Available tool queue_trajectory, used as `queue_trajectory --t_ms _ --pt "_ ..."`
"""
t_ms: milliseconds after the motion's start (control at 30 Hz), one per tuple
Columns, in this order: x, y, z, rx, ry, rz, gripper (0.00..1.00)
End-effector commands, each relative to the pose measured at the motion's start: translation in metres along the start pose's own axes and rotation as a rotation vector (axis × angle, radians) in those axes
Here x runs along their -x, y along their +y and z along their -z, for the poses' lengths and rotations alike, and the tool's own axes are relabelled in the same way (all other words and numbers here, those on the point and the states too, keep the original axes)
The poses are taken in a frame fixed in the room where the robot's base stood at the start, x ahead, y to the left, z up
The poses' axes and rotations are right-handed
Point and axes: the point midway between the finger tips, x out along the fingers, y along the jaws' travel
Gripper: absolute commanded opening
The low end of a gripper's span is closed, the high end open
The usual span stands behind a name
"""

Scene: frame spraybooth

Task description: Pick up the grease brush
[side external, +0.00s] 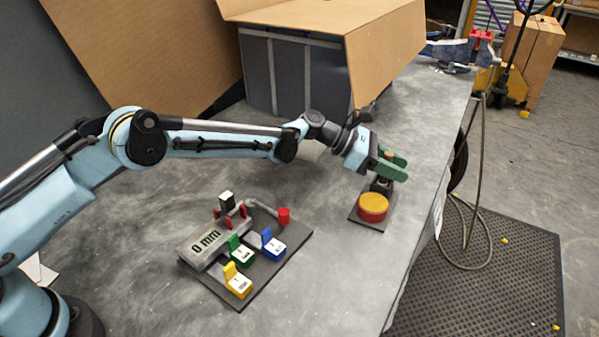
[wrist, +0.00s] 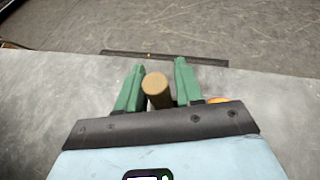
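The round tan end of a wooden handle, seemingly the grease brush (wrist: 156,86), shows between my fingers in the wrist view. My gripper (wrist: 159,72) has green fingers spread apart on either side of it, with a gap visible at the right finger. In the side external view my gripper (side external: 401,166) is above a dark upright piece beside a red and yellow button.
The red and yellow button (side external: 373,207) stands on a dark plate just below my gripper. A fixture with coloured blocks (side external: 260,277) lies nearer, to the left. An open cardboard box (side external: 385,50) stands behind. The grey table (side external: 350,285) ends at the right; a floor mat (side external: 480,270) lies beyond.

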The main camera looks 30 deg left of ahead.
Motion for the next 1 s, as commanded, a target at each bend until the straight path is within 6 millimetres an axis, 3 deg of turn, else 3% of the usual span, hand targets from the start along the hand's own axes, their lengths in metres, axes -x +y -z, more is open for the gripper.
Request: queue_trajectory --t_ms 33,200,233,633,900,1000 --pt "0.0 0.0 0.0 0.0 0.0 0.0 0.27" --pt "0.0 0.0 0.0 0.0 0.0 0.0 0.01" --pt "0.0 0.0 0.0 0.0 0.0 0.0 0.0" --pt "0.003 0.0 -0.006 0.0 0.0 0.0 0.0" --pt "0.016 0.0 -0.038 0.0 0.0 0.0 0.0" --pt "0.015 -0.011 -0.045 -0.001 0.0 0.002 0.0"
